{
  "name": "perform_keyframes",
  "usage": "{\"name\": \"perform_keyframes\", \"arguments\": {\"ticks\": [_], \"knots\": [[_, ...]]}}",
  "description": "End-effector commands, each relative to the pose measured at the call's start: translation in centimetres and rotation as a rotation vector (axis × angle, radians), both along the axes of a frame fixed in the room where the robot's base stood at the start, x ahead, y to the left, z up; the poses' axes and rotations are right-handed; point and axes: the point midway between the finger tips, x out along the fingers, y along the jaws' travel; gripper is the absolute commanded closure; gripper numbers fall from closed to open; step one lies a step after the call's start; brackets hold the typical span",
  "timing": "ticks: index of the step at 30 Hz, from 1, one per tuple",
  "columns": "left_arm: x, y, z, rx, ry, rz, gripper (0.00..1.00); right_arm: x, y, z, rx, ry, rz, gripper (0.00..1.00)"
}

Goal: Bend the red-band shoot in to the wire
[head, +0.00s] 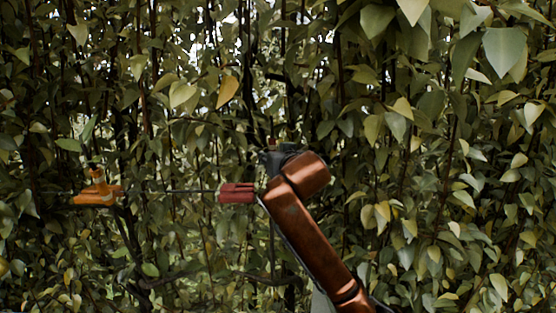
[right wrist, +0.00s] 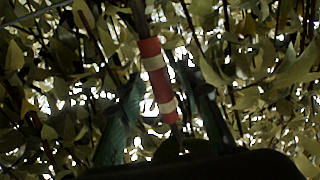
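The shoot with a red-and-white band (right wrist: 158,80) shows in the right wrist view, running down the middle between my fingers. My right gripper (right wrist: 172,75) is open, with a dark finger on either side of the band and gaps between. In the head view my right gripper (head: 283,155) reaches into the foliage, and its fingers are mostly hidden. The wire (head: 170,190) is a thin grey line left of my arm. A thin line (right wrist: 35,13) at the upper left of the wrist view may be the same wire. My left gripper is not in view.
A red clip-like piece (head: 237,193) sits at the wire's right end, close beside my right arm. An orange piece (head: 97,192) sits further left along the wire. Dense leaves and thin stems (head: 450,150) surround my arm.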

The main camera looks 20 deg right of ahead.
Motion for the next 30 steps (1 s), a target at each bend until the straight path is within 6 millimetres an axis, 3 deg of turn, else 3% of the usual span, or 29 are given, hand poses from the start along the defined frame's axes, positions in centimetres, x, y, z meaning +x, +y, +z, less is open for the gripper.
{"name": "perform_keyframes", "arguments": {"ticks": [9,15,21,30], "knots": [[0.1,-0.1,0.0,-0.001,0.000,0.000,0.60,-6.4,0.5,0.3,0.000,-0.005,0.001,0.67],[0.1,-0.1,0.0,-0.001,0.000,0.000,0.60,-9.6,0.8,0.4,0.000,-0.004,0.001,0.67],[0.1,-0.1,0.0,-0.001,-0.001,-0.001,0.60,-10.8,0.9,0.5,0.000,-0.003,0.001,0.67],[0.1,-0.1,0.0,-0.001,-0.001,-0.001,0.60,-10.9,0.9,0.4,0.000,-0.002,0.000,0.67]]}}
